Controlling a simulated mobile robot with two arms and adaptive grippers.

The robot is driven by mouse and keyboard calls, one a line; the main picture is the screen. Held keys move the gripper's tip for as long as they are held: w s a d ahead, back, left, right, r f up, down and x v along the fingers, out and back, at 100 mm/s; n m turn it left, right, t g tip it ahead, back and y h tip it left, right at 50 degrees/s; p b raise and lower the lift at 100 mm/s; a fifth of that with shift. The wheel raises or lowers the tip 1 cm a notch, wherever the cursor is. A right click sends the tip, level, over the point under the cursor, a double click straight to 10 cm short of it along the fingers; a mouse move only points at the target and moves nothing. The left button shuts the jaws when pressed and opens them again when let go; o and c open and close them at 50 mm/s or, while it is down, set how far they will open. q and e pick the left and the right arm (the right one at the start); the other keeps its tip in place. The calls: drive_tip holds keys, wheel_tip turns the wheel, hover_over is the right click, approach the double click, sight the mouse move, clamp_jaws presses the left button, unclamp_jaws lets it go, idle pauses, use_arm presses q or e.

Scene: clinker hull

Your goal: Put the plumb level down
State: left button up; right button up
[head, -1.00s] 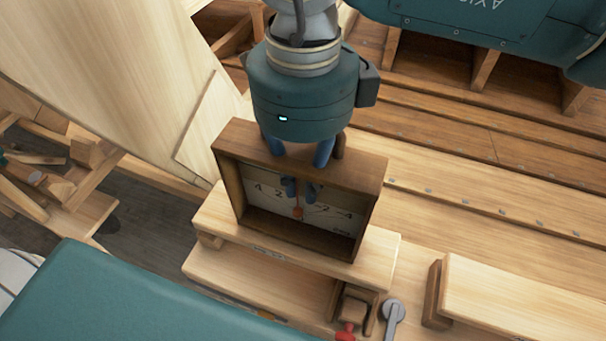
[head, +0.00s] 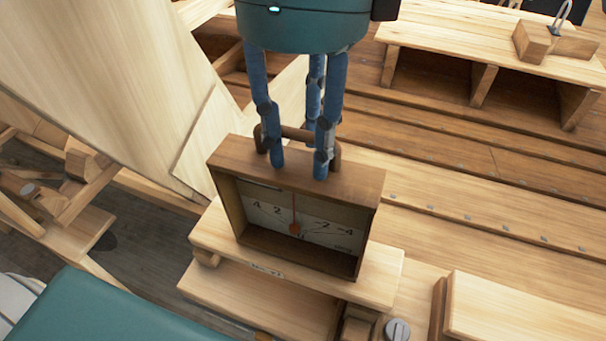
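The plumb level (head: 297,255) is a brown wooden box with a pale numbered dial, a red needle and a handle on top. It stands upright on a pale wooden plank (head: 385,268) in the head view. Its needle points nearly straight up, between the two 2 marks. My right gripper (head: 298,170) is above the box, with its blue fingers spread around the handle and pointing down. The front fingertips are close to the box's top; I cannot tell whether they touch it. The fingers look open. My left gripper is not in view.
A clamp-like fitting with a grey knob (head: 397,330) is just in front of the plank, beside a pale wooden block (head: 525,310). The planked hull (head: 480,215) is behind and to the right. A large pale board (head: 100,70) leans at the left.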

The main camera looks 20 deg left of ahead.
drive_tip(key=shift+r, duration=1.45)
